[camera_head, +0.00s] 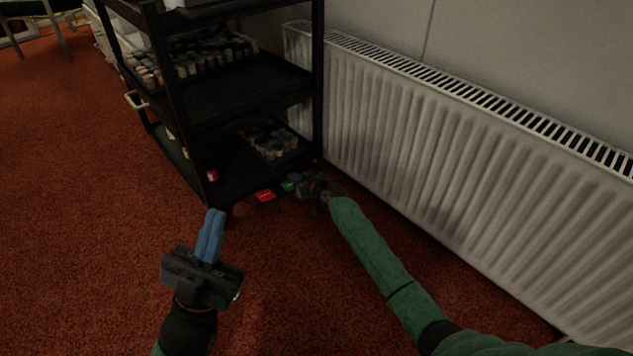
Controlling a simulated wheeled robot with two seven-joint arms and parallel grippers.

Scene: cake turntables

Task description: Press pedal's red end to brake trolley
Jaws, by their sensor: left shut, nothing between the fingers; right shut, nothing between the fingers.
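The black trolley (203,121) stands at the upper left, close to the radiator. At the foot of its near side is the pedal, with a red end (265,196) on the left and a green end (288,186) on the right. My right gripper (296,188) is low beside the green end, to the right of the red end; its fingers are small and dark here, and I cannot tell whether they touch the pedal. My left gripper (209,236) is shut and empty, its blue fingers pointing up the picture, in front of the trolley's near left corner and apart from the pedal.
A white radiator (450,165) runs along the wall on the right, close to my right arm. Small jars (213,54) stand on the trolley's shelves. Red-brown carpet (70,200) is clear at the left. Chair legs (57,32) show at the far upper left.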

